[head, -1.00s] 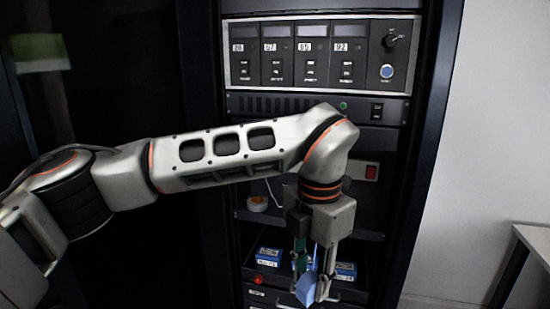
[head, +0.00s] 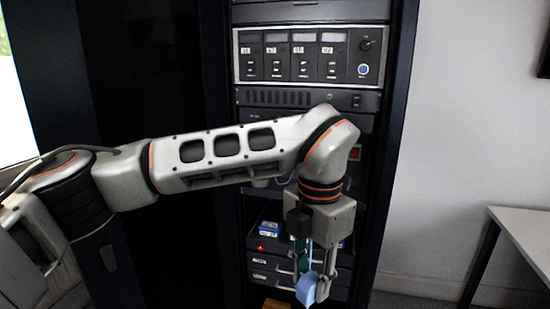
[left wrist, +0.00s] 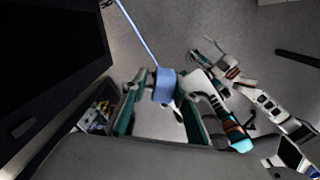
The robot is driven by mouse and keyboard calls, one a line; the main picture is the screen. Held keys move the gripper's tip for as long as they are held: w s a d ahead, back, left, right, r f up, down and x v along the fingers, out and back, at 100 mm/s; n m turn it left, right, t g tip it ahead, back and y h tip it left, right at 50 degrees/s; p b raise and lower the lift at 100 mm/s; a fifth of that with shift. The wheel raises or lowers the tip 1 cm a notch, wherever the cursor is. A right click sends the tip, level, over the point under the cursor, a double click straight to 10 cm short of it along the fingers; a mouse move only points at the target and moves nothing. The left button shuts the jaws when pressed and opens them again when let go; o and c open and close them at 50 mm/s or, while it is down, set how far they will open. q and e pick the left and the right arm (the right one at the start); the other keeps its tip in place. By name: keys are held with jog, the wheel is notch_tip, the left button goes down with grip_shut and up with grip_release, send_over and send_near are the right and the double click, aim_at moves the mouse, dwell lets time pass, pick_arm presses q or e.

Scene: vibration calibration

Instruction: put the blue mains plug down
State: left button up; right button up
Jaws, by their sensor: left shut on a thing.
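My left gripper (head: 318,268) is shut on the blue mains plug (head: 308,290), below the wrist and in front of the rack's lower part. In the left wrist view the light blue plug (left wrist: 164,85) sits between the fingers, with a blue cord (left wrist: 138,34) running up and left from it. The plug hangs in the air, with grey floor behind it in the left wrist view. My right gripper (left wrist: 207,50) shows small in the left wrist view, past the plug; its finger state is too small to tell.
The rack (head: 384,190) stands ahead with a four-display panel (head: 305,55) and lower drawers. A blue box (head: 269,228) sits on its shelf, partly near my gripper. A wooden thing (head: 277,304) shows at the bottom edge. A white table (head: 525,222) stands at right.

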pick_arm(q)
jog(key=a+f+m, duration=0.4)
jog(key=a+m, duration=0.4)
jog(key=a, duration=0.2)
jog(key=s+a+f+m, duration=0.1)
jog(key=a+f+m, duration=0.3)
jog(key=a+m, duration=0.5)
jog(key=a+f+m, duration=0.5)
jog(key=a+m, duration=0.3)
jog(key=a, duration=0.4)
jog(key=shift+s+m, duration=0.4)
jog(key=shift+f, duration=0.15)
